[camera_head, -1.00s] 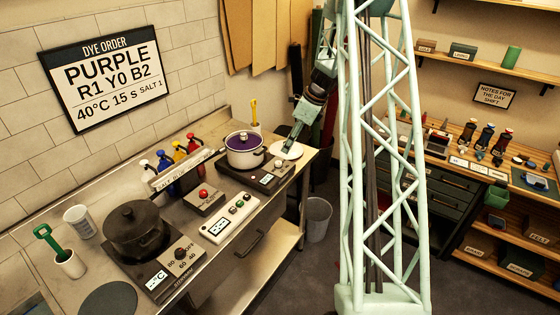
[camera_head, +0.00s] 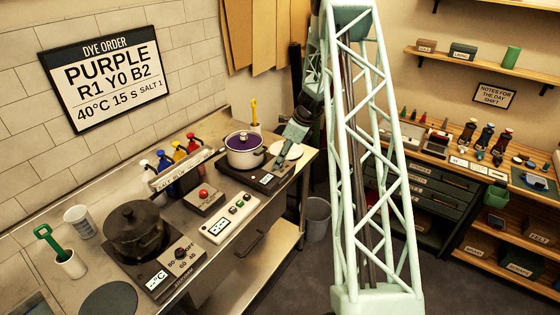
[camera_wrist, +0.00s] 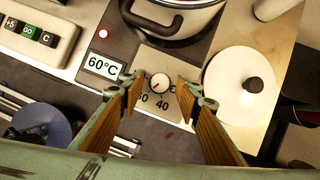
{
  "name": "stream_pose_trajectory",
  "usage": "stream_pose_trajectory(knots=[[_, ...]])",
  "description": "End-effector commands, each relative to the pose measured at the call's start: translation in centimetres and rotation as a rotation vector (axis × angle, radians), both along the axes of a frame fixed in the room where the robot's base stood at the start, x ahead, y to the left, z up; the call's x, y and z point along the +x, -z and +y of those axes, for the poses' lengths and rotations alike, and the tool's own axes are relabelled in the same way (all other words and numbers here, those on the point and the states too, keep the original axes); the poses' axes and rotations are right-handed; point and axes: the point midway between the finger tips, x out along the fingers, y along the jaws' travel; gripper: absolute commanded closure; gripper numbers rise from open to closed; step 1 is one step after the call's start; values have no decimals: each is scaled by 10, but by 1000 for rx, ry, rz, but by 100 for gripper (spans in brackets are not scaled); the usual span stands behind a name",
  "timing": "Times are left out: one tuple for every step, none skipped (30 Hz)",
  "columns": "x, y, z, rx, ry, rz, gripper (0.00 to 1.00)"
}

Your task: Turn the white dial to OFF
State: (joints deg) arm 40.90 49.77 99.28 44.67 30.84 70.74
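The white dial (camera_wrist: 160,81) sits on the front panel of the hot plate (camera_wrist: 122,42) under the purple-filled pot. Its small red mark points to the lower left, toward a number partly hidden by a finger; "40" shows below it. The display (camera_wrist: 103,65) reads 60°C. My gripper (camera_wrist: 159,86) is open, one finger on each side of the dial, with gaps visible between. In the head view my gripper (camera_head: 287,152) is low over the right end of this hot plate (camera_head: 246,177) and hides the dial.
The white pot (camera_head: 244,150) stands on the hot plate. A white lid with a dark knob (camera_wrist: 240,85) lies close to the right finger. A button box (camera_head: 229,219) and another hot plate with a black pot (camera_head: 136,230) stand to the left.

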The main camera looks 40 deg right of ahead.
Motion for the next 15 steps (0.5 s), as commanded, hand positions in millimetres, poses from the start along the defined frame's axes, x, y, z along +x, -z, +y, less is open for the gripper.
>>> stream_pose_trajectory(knots=[[1,2,0,0,0,0,69],[1,2,0,0,0,0,69],[1,3,1,0,0,0,69],[1,4,1,0,0,0,69],[1,4,1,0,0,0,69],[1,4,1,0,0,0,69],[1,4,1,0,0,0,69],[1,4,1,0,0,0,69],[1,4,1,0,0,0,69],[1,4,1,0,0,0,69],[1,4,1,0,0,0,69],[1,4,1,0,0,0,69],[1,4,1,0,0,0,70],[1,4,1,0,0,0,73],[1,4,1,0,0,0,76]])
